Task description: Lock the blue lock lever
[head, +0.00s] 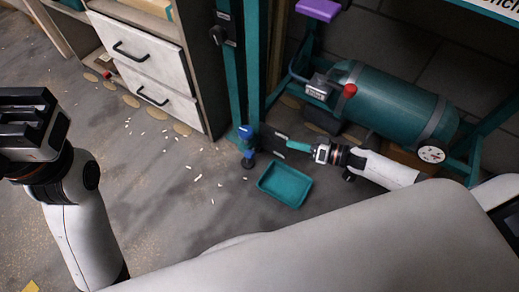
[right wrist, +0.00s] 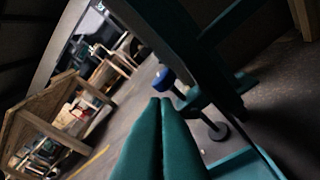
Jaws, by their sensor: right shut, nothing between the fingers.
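The blue lock lever (head: 246,132) is at the foot of the teal upright post, above a small dark foot near the floor. In the right wrist view, a blue cap (right wrist: 163,78) shows just beyond my fingertips. My right gripper (head: 288,144) comes in from the right, with its teal fingers pointing left toward the lever. In the right wrist view, its two teal fingers (right wrist: 160,101) are pressed together with nothing between them. A gap shows between the fingertips and the lever in the head view. My left gripper (head: 28,122) is raised at the left edge, far from the lever.
A teal tray (head: 262,183) lies on the floor just below the right gripper. A teal tank (head: 385,98) with a gauge stands behind my right arm. A drawer cabinet (head: 150,70) is left of the post. Small white bits litter the open floor.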

